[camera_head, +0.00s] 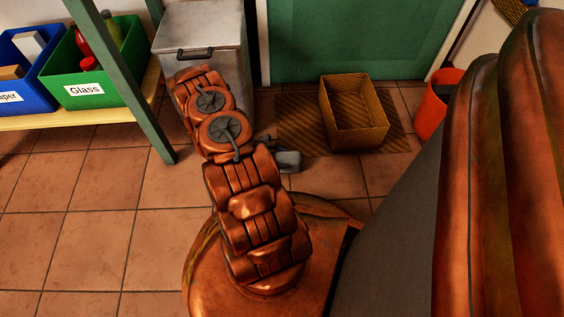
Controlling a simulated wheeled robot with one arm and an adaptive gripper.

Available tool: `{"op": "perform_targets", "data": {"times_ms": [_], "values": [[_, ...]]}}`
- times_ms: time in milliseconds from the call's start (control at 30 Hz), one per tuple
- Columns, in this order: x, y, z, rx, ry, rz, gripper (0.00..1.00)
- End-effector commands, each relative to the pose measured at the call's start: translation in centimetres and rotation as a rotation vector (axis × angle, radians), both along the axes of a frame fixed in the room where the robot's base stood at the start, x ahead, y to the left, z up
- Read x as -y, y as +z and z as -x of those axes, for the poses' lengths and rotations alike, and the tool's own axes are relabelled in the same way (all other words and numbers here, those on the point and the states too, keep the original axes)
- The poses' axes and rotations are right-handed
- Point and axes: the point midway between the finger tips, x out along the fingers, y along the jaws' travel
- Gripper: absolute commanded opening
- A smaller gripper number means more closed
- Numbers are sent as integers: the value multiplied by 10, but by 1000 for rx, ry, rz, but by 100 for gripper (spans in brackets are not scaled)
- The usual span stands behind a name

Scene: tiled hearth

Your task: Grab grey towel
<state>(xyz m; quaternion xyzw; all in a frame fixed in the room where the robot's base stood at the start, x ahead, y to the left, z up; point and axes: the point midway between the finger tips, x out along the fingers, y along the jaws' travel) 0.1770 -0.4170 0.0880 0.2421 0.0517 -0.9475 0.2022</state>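A small grey shape (287,160) with darker parts shows just right of my arm, in front of the mat. My arm covers part of it. I cannot tell whether it is the grey towel or part of my gripper. I see nothing else that is clearly a grey towel. My copper arm rises from its base and reaches up the picture toward the grey metal bin (205,35). My gripper's fingers cannot be made out.
A wicker basket (354,115) stands on a striped mat (300,122) before a green door (355,40). An orange bucket (430,112) is right. A green Glass crate (85,88) and blue crate (25,92) sit on a wooden shelf (60,118). Floor at left is clear.

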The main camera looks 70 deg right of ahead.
Motion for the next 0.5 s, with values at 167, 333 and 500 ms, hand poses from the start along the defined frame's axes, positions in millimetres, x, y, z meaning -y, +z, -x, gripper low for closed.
{"op": "perform_targets", "data": {"times_ms": [167, 333, 500], "values": [[0, 0, 0, 0, 0, 0, 47], [0, 0, 0, 1, 0, 0, 30], [0, 0, 0, 1, 0, 0, 19]]}}
